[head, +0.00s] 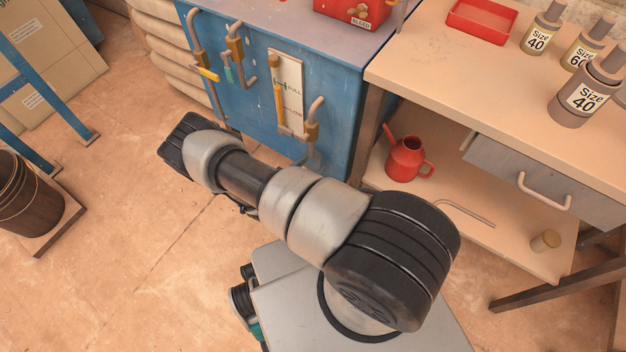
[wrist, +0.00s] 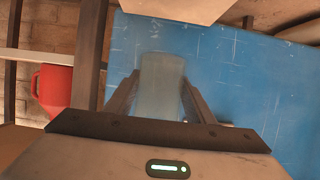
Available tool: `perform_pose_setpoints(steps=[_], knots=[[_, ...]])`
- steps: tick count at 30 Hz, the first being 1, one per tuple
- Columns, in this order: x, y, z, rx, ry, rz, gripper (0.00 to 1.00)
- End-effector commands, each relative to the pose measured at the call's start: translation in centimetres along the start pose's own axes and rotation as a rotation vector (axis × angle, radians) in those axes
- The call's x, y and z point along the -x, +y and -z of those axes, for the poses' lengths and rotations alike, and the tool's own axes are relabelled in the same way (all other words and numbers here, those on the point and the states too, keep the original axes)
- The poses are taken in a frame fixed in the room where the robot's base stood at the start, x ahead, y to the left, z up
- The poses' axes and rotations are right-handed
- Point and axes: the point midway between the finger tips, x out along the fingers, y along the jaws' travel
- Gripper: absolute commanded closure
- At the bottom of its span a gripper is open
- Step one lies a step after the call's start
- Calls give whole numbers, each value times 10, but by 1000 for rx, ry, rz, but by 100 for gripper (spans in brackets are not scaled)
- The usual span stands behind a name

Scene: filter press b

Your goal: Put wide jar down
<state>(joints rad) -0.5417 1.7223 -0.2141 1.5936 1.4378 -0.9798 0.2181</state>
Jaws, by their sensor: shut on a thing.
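In the wrist view my gripper (wrist: 160,92) is shut on a grey-green, slightly see-through thing that I take to be the wide jar (wrist: 162,75). The jar stands out between the two dark fingers, in front of a blue panel. No label shows on it, and its lower end is hidden by the gripper body. In the head view neither my gripper nor the held jar can be seen; my arm crosses the middle of that picture.
The workbench (head: 435,75) carries a red tray (head: 481,20) and several size-labelled bottles (head: 583,93). On its lower shelf are a red can (head: 405,160), a bent rod and a small jar (head: 545,241). The blue cabinet (head: 245,98) with pipes adjoins. A dark bucket (head: 28,195) stands left.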

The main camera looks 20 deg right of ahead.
Motion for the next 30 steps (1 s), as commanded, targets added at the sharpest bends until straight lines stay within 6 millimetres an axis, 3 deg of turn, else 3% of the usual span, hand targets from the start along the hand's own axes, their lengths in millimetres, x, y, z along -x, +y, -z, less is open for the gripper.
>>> perform_pose_setpoints(steps=[3, 11, 16, 29, 30], knots=[[-10, 0, -24, 2, 1, 1, 81], [-18, 0, -44, 1, 0, 1, 81], [-28, 0, -67, 1, 0, 0, 81], [-30, 0, -72, 0, 1, 0, 81], [-30, 0, -72, 0, 0, 0, 46]])
